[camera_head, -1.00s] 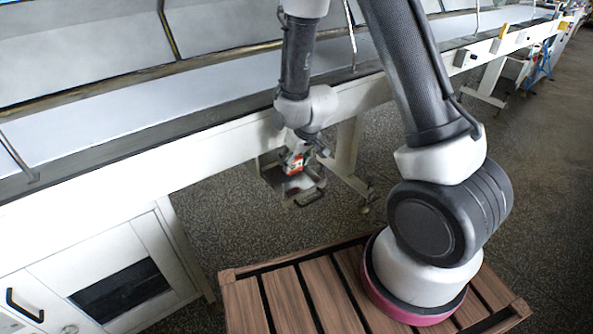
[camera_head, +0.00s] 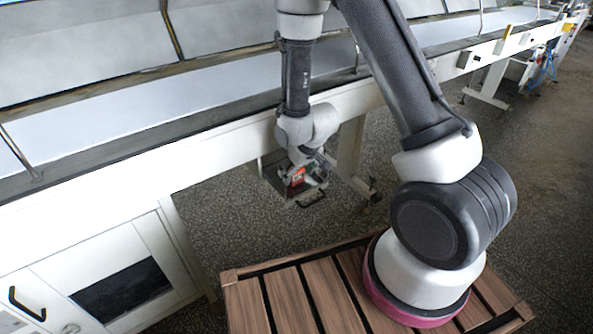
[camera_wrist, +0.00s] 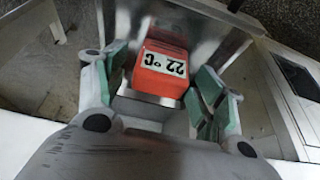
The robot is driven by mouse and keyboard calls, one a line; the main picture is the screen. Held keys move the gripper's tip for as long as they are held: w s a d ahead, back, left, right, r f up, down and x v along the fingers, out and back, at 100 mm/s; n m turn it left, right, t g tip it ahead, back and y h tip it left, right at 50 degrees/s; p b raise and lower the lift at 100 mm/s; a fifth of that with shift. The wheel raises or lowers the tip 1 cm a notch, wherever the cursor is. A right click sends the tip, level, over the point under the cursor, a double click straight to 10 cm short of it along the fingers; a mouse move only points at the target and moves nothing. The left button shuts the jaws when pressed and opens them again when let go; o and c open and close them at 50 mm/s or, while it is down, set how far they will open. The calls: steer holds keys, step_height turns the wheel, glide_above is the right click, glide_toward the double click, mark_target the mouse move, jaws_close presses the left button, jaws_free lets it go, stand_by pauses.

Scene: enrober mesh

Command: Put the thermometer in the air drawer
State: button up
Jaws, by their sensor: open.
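The thermometer is a red block with a white display reading 22 °C, in the middle of the wrist view (camera_wrist: 162,68). In the head view it is a small red patch (camera_head: 297,177) inside the air drawer. The air drawer (camera_head: 312,198) is a pulled-out metal drawer with a dark handle, under the machine's front beam; its shiny metal shows around the thermometer in the wrist view (camera_wrist: 215,32). My gripper (camera_wrist: 163,82) is open, with its green-padded fingers on either side of the thermometer and gaps visible. The thermometer's underside is hidden. In the head view my gripper (camera_head: 303,172) is partly hidden by the wrist.
The long white machine beam (camera_head: 110,185) runs directly behind and above the drawer. A white cabinet (camera_head: 110,275) with a dark handle stands at the lower left. Speckled floor (camera_head: 225,215) is clear around the drawer. A slatted wooden platform (camera_head: 290,300) is under my arm.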

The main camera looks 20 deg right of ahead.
steer(key=w+d+v, duration=0.2)
steer(key=v, duration=1.8)
steer(key=s+d+r+m, duration=0.1)
steer(key=s+d+r, duration=0.2)
steer(key=s+r, duration=0.2)
steer(key=s+d+r+m+h, duration=0.1)
steer(key=s+d+r, duration=0.2)
steer(key=s+r, duration=0.3)
steer(key=s+d+r+m, duration=0.1)
steer(key=s+d+r, duration=0.3)
steer(key=s+r, duration=0.2)
steer(key=s, duration=0.2)
steer(key=shift+s+r+m, duration=0.15)
steer(key=shift+s+m, duration=0.15)
steer(key=shift+s, duration=0.05)
